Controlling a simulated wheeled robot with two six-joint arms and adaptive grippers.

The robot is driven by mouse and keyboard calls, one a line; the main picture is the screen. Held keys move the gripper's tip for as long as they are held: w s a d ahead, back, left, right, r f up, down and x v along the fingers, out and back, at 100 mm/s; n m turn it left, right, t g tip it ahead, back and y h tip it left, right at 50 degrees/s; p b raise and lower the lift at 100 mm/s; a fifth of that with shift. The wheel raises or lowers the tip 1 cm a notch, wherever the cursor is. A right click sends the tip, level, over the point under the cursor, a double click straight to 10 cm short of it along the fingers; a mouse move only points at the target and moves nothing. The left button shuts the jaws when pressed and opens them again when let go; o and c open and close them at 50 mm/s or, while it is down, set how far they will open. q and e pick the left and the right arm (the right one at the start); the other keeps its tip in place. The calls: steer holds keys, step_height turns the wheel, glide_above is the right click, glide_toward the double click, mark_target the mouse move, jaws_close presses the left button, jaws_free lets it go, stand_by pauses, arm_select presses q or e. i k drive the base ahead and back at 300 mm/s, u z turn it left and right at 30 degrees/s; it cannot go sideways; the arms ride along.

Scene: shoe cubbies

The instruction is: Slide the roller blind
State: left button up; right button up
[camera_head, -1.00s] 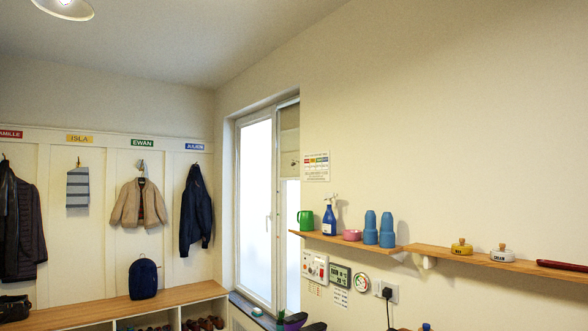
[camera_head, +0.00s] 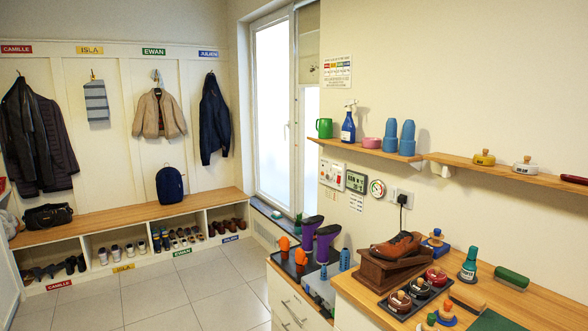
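The roller blind (camera_head: 309,45) is a beige panel over the upper part of the narrow right pane of the window (camera_head: 274,110). Its lower edge stops partway down, and bright glass shows below it. The wall's edge stands close against its right side. A small dark detail shows near its lower part, too small to make out. Neither of my grippers is in view.
A wall shelf (camera_head: 371,152) with a spray bottle (camera_head: 348,124) and blue cups juts out right of the window. Below are a cabinet (camera_head: 290,305) with purple and orange items and a wooden counter (camera_head: 545,312) with shoe-care things. The tiled floor (camera_head: 185,290) is clear.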

mark_target(309, 67)
steer(key=u, duration=0.7)
steer(key=i, duration=2.15)
steer(key=u, duration=0.2)
steer(key=i, duration=1.9)
steer(key=z, duration=0.55)
